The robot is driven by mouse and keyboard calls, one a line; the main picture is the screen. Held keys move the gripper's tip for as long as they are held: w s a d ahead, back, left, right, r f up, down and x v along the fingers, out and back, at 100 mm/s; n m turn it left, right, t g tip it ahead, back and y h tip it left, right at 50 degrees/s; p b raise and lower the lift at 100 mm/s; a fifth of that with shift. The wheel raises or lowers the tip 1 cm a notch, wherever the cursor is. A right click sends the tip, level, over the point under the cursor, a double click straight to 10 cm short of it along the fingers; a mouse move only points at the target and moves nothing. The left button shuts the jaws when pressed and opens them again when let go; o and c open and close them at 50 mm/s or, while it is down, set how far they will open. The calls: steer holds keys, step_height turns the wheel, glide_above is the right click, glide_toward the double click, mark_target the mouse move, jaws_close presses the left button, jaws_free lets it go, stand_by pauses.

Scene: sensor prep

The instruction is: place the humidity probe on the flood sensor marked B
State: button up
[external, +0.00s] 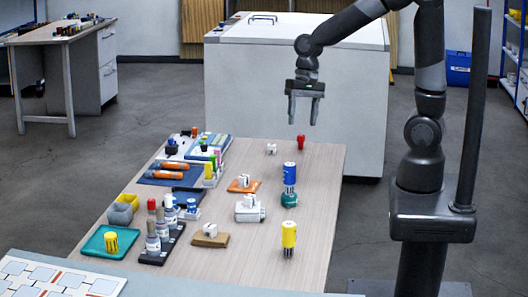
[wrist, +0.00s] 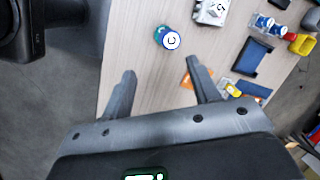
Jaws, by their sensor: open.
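No label in view clearly reads B, and I cannot tell which item is the humidity probe or the flood sensor. A blue cylinder (external: 290,173) stands upright above a teal round base (external: 289,200); from above, its pale marked top shows in the wrist view (wrist: 171,40). A white block device (external: 250,209), with an unclear dark mark in the wrist view (wrist: 212,11), lies left of it. A yellow cylinder (external: 289,234) stands nearer the camera. White pieces sit on an orange pad (external: 234,188) and a tan pad (external: 199,241). My gripper (external: 303,122) is open and empty above the table's far end.
A red-topped item (external: 301,142) and small white piece (external: 271,149) stand at the far end. Several bottles stand in a dark rack (external: 173,245). A teal tray (external: 97,246) holds a yellow cylinder. The table's (external: 320,190) right side is mostly clear. A white chest stands behind.

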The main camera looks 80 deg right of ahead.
steer(key=s+r+n+t+h, duration=0.2)
steer(key=s+r+n+t, duration=0.3)
steer(key=s+r+n, duration=0.5)
steer(key=s+n, duration=0.1)
steer(key=s, duration=0.2)
steer(key=shift+d+r+h, duration=0.15)
steer(key=shift+d+h, duration=0.2)
steer(key=shift+h, duration=0.05)
steer(key=shift+o, duration=0.6)
